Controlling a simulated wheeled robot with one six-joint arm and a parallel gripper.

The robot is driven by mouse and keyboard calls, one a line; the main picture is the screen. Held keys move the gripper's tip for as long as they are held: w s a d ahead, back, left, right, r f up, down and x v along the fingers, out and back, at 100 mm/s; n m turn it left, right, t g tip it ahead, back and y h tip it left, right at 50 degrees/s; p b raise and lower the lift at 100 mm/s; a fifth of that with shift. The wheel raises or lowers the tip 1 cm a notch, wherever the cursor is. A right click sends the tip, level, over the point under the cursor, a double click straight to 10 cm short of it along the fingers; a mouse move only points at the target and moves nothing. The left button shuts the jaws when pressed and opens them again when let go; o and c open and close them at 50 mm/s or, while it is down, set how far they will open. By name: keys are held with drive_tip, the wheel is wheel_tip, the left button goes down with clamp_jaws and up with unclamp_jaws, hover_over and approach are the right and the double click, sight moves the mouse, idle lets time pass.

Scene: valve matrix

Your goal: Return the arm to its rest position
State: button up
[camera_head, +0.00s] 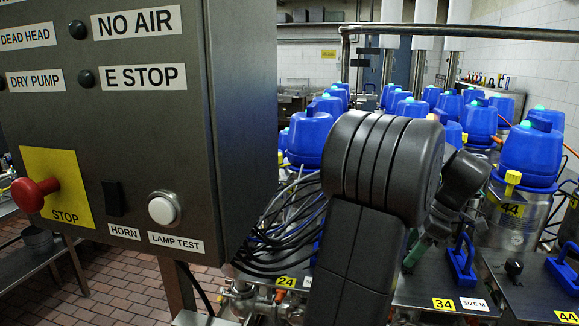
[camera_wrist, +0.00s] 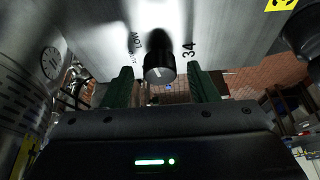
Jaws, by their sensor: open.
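My arm (camera_head: 375,200) stands in the middle of the head view, bent at a thick dark joint. My gripper (camera_wrist: 160,72) is open in the wrist view, with its two green fingers spread apart. A black knob (camera_wrist: 159,66) on a metal plate (camera_wrist: 220,30) marked 34 shows between the fingertips. I cannot tell how far the knob reaches between the fingers; a gap shows on both sides. In the head view, a green finger (camera_head: 416,250) shows behind my arm above the plate with the yellow 34 label (camera_head: 443,304); the rest of the gripper is hidden.
A grey control cabinet (camera_head: 120,120) with a red stop button (camera_head: 35,193) fills the left. Dark cables (camera_head: 285,235) hang beside it. Several blue-topped valves (camera_head: 530,155) stand behind and right. A blue handle (camera_head: 462,260) stands close right of my gripper. A metal pipe (camera_head: 460,32) crosses above.

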drive_tip(key=v, duration=1.4)
drive_tip(key=x, duration=1.3)
drive_tip(key=shift+a+f, duration=0.2)
drive_tip(key=shift+f, duration=0.15)
drive_tip(key=shift+f+m, duration=0.2)
drive_tip(key=shift+m, duration=0.5)
drive_tip(key=m+t+h, duration=0.1)
drive_tip(key=m+t, duration=0.1)
drive_tip(key=m, duration=0.2)
drive_tip(key=shift+s+a+m+b, duration=0.1)
drive_tip(key=shift+m+b, duration=0.2)
drive_tip(key=shift+b, duration=0.1)
drive_tip(key=m, duration=0.2)
drive_tip(key=m+h, duration=0.1)
drive_tip(key=shift+a+r+m+t+h, duration=0.1)
drive_tip(key=shift+m+t+h, duration=0.2)
drive_tip(key=shift+m, duration=0.1)
drive_tip(key=m+h, duration=0.1)
drive_tip(key=m, duration=0.3)
drive_tip(key=shift+a+m+t+h, duration=0.15)
drive_tip(key=shift+m+t+h, duration=0.15)
drive_tip(key=shift+m+h, duration=0.1)
drive_tip(key=shift+a+m+h+b, duration=0.1)
drive_tip(key=shift+m+h+b, duration=0.6)
drive_tip(key=shift+m, duration=1.4)
drive_tip(key=shift+s, duration=0.1)
